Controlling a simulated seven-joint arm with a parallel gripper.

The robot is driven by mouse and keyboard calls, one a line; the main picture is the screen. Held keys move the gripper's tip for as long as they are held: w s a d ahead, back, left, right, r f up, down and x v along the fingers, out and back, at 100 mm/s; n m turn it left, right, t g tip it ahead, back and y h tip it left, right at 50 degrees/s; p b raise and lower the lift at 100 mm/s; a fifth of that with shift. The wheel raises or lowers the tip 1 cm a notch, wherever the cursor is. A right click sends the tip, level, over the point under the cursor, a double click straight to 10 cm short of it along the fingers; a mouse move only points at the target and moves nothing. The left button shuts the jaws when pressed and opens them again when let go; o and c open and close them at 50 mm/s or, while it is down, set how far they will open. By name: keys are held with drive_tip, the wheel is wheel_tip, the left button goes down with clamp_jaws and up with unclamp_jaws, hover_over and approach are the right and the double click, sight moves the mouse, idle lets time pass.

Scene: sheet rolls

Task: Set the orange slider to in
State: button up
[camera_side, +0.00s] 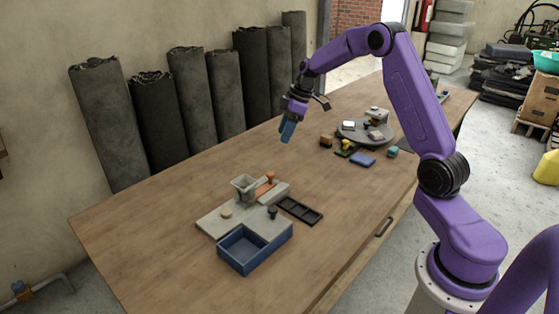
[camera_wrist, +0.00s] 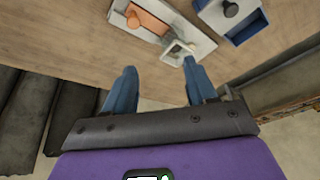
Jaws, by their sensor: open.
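The orange slider (camera_side: 265,187) is a small orange block with a round knob, on a grey base (camera_side: 212,221) at the near left of the table. A square grey funnel-like piece (camera_side: 244,184) stands beside it. The orange slider (camera_wrist: 148,19) also shows at the top of the wrist view, with its knob at its left end. My gripper (camera_side: 287,131) hangs above the table, well behind and to the right of the slider in the side view. In the wrist view its two blue fingers (camera_wrist: 160,80) are apart with nothing held between them.
A blue open box (camera_side: 253,249) adjoins the grey base, with a dark knob (camera_side: 272,212) beside it. A black compartment tray (camera_side: 300,210) lies to the right. A round grey turntable (camera_side: 366,132) and several small blocks sit farther back. The table between is clear.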

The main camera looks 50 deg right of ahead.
drive_tip(key=s+a+r+g, duration=0.1)
drive_tip(key=s+a+r, duration=0.1)
drive_tip(key=s+a, duration=0.5)
drive_tip(key=s+a+r+n+g, duration=0.1)
drive_tip(key=s+a+r, duration=0.1)
drive_tip(key=s+a, duration=0.5)
drive_tip(key=shift+s+a+h, duration=0.2)
drive_tip(key=shift+a+h, duration=0.2)
drive_tip(key=shift+a, duration=2.1)
drive_tip(key=shift+r, duration=0.1)
drive_tip(key=m+t, duration=0.1)
drive_tip(key=t, duration=0.2)
hover_over(270, 174)
drive_tip(key=s+d, duration=0.5)
wheel_tip(270, 174, down, 6)
drive_tip(key=shift+y, duration=0.4)
drive_tip(key=x, duration=1.7)
drive_tip(key=shift+s+d, duration=0.15)
